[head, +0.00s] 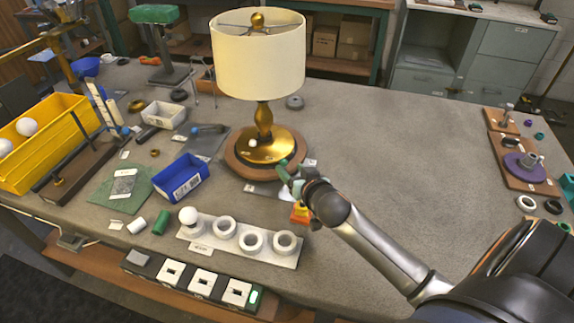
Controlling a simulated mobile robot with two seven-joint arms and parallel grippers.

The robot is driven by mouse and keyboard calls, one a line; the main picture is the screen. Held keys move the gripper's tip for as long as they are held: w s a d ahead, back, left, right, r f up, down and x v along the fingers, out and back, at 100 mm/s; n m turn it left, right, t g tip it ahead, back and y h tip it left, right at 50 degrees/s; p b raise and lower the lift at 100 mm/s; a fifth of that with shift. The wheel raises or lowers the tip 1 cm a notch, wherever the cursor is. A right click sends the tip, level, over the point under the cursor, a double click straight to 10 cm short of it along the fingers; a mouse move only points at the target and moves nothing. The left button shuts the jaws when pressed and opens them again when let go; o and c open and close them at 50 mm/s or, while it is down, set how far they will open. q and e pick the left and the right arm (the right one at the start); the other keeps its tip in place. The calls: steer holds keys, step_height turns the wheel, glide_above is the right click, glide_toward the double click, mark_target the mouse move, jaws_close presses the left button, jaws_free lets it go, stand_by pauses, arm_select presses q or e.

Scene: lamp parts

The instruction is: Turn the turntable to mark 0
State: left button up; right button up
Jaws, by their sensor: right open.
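The turntable (240,172) is a round wooden disc on the grey workbench. On it stands a lamp with a gold base (270,152) and a cream shade (258,55). A small white dot (253,143) shows on the gold base. Small pale labels lie beside the disc, one at its front (250,188) and one at its right (309,162); their writing is too small to read. My right gripper (288,176) is open at the disc's front right edge. I cannot tell whether it touches the disc. My left gripper is out of view.
A white board (206,238) with a white bulb and several white rings lies in front. A blue bin (181,177) stands left of the turntable, a yellow crate (45,140) farther left. Boards with parts (512,165) lie at the right edge.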

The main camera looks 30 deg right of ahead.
mark_target(285, 164)
steer(key=shift+x, duration=1.9)
jaws_close()
